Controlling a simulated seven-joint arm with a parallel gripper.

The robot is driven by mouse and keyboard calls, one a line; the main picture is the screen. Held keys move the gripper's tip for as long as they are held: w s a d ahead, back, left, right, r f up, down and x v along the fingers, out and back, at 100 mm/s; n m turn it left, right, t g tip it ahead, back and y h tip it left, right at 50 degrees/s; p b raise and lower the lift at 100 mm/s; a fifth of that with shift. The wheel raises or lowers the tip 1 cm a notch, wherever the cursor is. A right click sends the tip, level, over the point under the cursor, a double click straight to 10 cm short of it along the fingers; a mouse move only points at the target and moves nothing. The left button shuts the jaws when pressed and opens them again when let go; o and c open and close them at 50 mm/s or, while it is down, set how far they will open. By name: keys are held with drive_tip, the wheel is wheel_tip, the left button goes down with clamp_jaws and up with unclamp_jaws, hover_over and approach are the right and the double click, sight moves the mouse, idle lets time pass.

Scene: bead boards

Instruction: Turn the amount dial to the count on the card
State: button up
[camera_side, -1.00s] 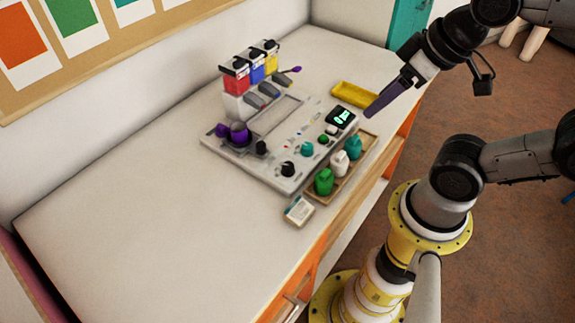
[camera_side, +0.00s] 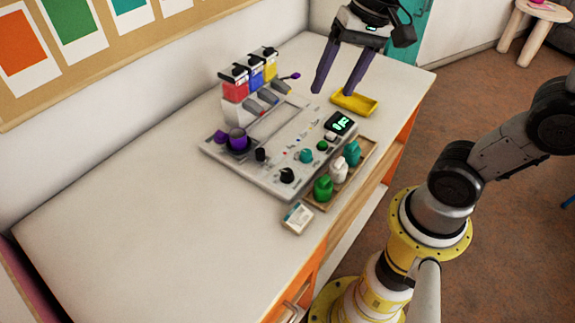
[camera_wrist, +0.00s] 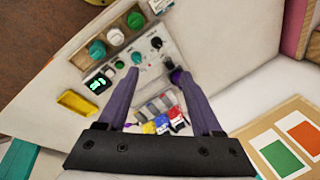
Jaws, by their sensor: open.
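The white control board (camera_side: 215,150) lies on the table. It carries a teal dial (camera_side: 306,156) and a black dial (camera_side: 287,175); I cannot tell which is the amount dial. Both also show in the wrist view, the teal dial (camera_wrist: 136,58) left of the black dial (camera_wrist: 157,42). A dark display (camera_side: 341,122) glows with green digits too small to read surely. A small white card (camera_side: 298,217) lies in front of the board; its print is unreadable. My gripper (camera_side: 333,91) is open and empty, fingers pointing down above the board's far right end.
Red, blue and yellow dispensers (camera_side: 250,80) stand behind. A purple cup (camera_side: 238,138) sits at left, a yellow tray (camera_side: 354,102) at right. The table's left is clear.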

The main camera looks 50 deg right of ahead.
drive_tip(key=w+f+m+g+y, duration=0.1)
drive_tip(key=w+f+m+g, duration=0.3)
drive_tip(key=w, duration=0.4)
drive_tip(key=m+g+y, duration=0.1)
approach(287, 172)
drive_tip(key=x, duration=0.8)
drive_tip(key=shift+f, duration=0.3)
clamp_jaws()
